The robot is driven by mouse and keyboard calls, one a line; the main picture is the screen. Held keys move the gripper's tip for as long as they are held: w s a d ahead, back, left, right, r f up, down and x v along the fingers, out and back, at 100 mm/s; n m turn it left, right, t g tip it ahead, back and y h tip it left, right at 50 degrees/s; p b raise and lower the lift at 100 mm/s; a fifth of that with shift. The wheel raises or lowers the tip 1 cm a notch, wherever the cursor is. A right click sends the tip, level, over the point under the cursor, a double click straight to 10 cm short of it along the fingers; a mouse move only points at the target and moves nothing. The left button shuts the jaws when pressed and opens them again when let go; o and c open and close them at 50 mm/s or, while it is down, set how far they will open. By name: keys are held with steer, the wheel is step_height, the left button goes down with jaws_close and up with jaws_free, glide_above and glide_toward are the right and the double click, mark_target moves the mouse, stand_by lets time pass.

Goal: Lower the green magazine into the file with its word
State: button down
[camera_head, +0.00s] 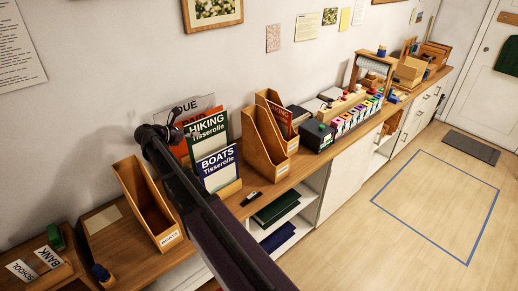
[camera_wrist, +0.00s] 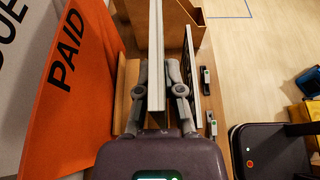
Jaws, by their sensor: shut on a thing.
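The green magazine (camera_head: 207,132), marked HIKING Tisserolle, stands upright in the head view. My gripper (camera_head: 181,132) is at its left edge. In the wrist view my gripper (camera_wrist: 158,82) is shut on a thin pale upright edge, the green magazine (camera_wrist: 156,50) seen edge-on. The blue magazine (camera_head: 217,167), marked BOATS, stands in front of it.
An orange PAID sheet (camera_wrist: 75,70) stands close to the left of my gripper in the wrist view. A small black item (camera_head: 251,198) lies on the counter. Left are BANK and SCHOOL cards (camera_head: 48,256); right are a black box (camera_head: 316,136) and colored cartons (camera_head: 355,117).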

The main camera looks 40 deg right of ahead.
stand_by(0.6)
step_height(320, 180, down, 2)
steer(key=shift+b, duration=1.05)
steer(key=shift+r, duration=0.1)
step_height(320, 180, up, 18)
steer(key=p, duration=1.8)
steer(key=shift+r+p, duration=0.25)
steer(key=shift+p, duration=0.15)
